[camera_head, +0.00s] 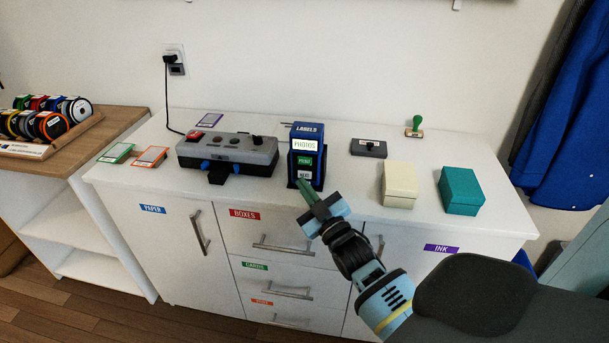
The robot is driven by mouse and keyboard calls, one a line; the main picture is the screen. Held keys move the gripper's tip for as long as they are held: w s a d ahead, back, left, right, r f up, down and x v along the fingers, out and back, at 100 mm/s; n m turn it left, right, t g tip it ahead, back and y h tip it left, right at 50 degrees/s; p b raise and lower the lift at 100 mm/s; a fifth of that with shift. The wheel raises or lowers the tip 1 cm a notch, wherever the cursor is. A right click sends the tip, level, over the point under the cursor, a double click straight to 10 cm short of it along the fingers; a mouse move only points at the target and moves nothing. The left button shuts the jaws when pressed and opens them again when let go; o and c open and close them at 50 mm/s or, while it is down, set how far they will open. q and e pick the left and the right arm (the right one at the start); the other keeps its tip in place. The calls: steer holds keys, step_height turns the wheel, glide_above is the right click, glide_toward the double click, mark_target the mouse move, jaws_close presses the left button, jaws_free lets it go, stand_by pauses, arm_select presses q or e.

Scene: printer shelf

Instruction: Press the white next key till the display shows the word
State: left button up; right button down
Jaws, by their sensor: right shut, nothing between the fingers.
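A blue label maker (306,150) stands upright on the white cabinet top, marked LABELS. Its lit display (305,144) reads PHOTOS. Below the display is a green key (304,161) that seems to read PRINT. Under that is the white next key (304,174), partly visible just above my fingertips. My right gripper (303,186) is shut and empty, its fingertips at the lower front of the label maker close to the white key. I cannot tell whether they touch it. My left gripper is not in view.
A grey device (228,150) with a cable stands left of the label maker. A dark stamp pad (369,148), a cream box (399,184), a teal box (461,190) and a green-handled stamp (416,125) stand to the right. Colored label cards (151,156) lie at the left.

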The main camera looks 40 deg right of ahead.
steer(key=shift+w+d, duration=0.15)
stand_by(0.7)
steer(key=shift+w+d, duration=0.15)
stand_by(0.5)
steer(key=shift+w+d, duration=0.1)
steer(key=shift+d, duration=0.15)
